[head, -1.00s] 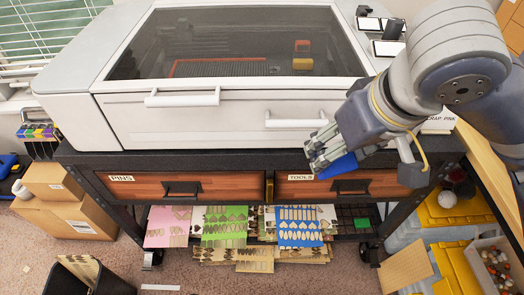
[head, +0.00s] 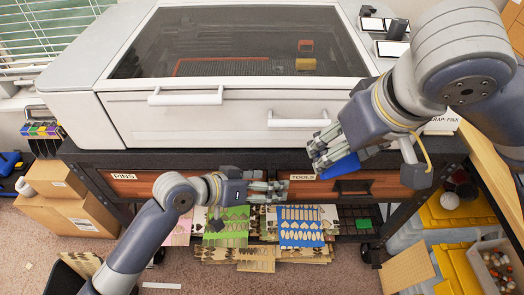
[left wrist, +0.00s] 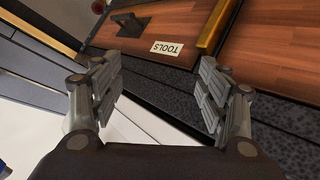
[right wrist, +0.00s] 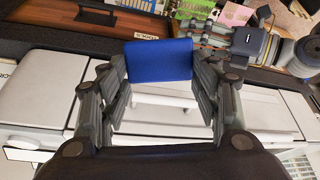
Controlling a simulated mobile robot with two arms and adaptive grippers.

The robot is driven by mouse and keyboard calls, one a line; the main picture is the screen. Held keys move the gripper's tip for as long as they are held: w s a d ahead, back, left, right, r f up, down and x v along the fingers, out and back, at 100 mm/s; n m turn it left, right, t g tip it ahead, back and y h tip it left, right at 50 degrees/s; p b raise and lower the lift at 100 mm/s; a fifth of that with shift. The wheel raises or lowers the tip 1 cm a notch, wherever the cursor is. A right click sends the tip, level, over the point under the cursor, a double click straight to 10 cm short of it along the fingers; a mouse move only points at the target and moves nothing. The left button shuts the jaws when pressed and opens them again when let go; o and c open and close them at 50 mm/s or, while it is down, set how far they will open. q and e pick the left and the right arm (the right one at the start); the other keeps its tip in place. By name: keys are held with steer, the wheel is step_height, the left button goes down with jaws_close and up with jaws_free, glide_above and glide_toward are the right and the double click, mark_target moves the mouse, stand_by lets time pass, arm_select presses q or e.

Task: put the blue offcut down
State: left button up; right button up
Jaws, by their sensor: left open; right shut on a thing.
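The blue offcut (right wrist: 158,60) is a small flat blue piece held between the fingers of my right gripper (right wrist: 160,85). In the head view the blue offcut (head: 333,158) shows under my right gripper (head: 328,148), in front of the machine's face and above the TOOLS drawer. My left gripper (head: 268,189) is open and empty in front of the drawer fronts, left of the offcut. In the left wrist view nothing lies between its fingers (left wrist: 160,100), and the TOOLS label (left wrist: 167,48) is beyond them.
The large white machine (head: 220,120) stands on a dark bench with a PINS drawer (head: 140,186) and a TOOLS drawer (head: 385,184), both closed. Patterned sheets, including a blue one (head: 300,228), lie on the shelf below. Boxes (head: 65,205) stand left; a white bin (head: 495,262) stands right.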

arm_select(q)
steer(key=s+d+r+m+g+h, duration=0.1)
steer(key=s+r+m+h, duration=0.35)
steer(key=r, duration=1.05)
steer(key=m+g, duration=0.2)
steer(key=m, duration=0.8)
glide_toward(338, 162)
steer(key=shift+n+y, duration=0.35)
steer(key=x, duration=0.9)
steer(key=shift+w+a+f, duration=0.1)
steer(key=shift+w, duration=0.2)
steer(key=c, duration=1.2)
arm_select(e)
steer(key=shift+a, duration=0.1)
steer(key=o, duration=1)
steer(key=shift+c, duration=0.2)
arm_select(q)
steer(key=c, duration=0.4)
arm_select(e)
steer(key=shift+o, duration=1.2)
